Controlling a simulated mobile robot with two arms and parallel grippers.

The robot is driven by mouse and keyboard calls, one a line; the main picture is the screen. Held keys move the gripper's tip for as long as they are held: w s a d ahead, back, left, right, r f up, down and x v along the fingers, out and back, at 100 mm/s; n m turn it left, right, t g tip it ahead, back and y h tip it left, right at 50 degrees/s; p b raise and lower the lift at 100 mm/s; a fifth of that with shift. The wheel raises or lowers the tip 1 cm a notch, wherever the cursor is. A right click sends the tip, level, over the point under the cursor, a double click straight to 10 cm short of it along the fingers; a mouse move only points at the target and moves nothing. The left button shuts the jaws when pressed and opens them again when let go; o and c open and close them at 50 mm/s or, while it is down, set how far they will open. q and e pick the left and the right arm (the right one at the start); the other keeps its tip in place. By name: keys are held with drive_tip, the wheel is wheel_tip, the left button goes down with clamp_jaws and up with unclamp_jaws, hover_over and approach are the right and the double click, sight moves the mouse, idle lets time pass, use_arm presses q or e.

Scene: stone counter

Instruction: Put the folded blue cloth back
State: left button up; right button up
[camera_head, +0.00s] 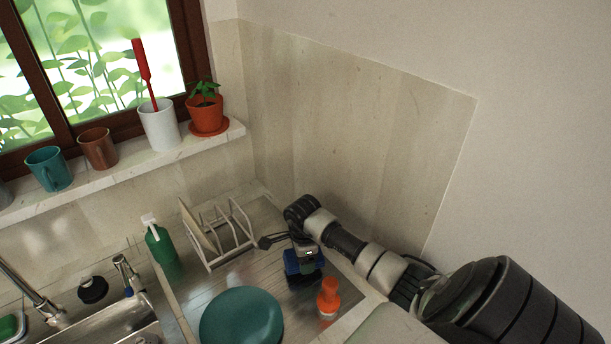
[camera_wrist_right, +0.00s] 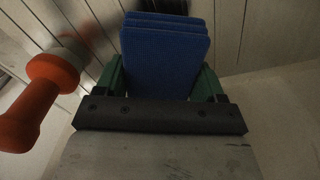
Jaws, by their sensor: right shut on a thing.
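The folded blue cloth (camera_wrist_right: 166,48) shows in the right wrist view as a stack of layers. My right gripper (camera_wrist_right: 162,78) is shut on it, with a green finger on each side. In the head view my right gripper (camera_head: 306,262) points down over the ribbed metal drainboard, and the blue cloth (camera_head: 291,262) shows at its jaws. The arm partly hides it there. I cannot tell whether the cloth touches the drainboard. My left gripper is not in view.
An orange object (camera_head: 328,298) stands close to the right gripper. A white dish rack (camera_head: 222,238) with a plate is left of it, and a teal round dish (camera_head: 241,321) lies in front. A green bottle (camera_head: 160,246) stands by the sink. Mugs and a potted plant line the sill.

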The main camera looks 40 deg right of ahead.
drive_tip(key=shift+s+a+f+b, duration=0.1)
drive_tip(key=shift+a+f+b, duration=0.1)
drive_tip(key=shift+f, duration=0.3)
drive_tip(key=shift+s+a+f+b, duration=0.1)
drive_tip(key=shift+f+b, duration=0.1)
drive_tip(key=shift+f, duration=0.6)
drive_tip(key=shift+w+d+f, duration=0.1)
drive_tip(key=shift+w+d, duration=0.15)
drive_tip(key=shift+d, duration=0.1)
drive_tip(key=shift+f, duration=0.1)
drive_tip(key=o, duration=0.6)
drive_tip(key=shift+s+a, duration=0.15)
drive_tip(key=shift+a, duration=0.05)
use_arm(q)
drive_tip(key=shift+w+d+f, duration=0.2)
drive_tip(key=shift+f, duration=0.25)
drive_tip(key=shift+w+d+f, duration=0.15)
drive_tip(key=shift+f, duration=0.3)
use_arm(e)
drive_tip(key=shift+o, duration=1.1)
drive_tip(key=shift+d, duration=0.1)
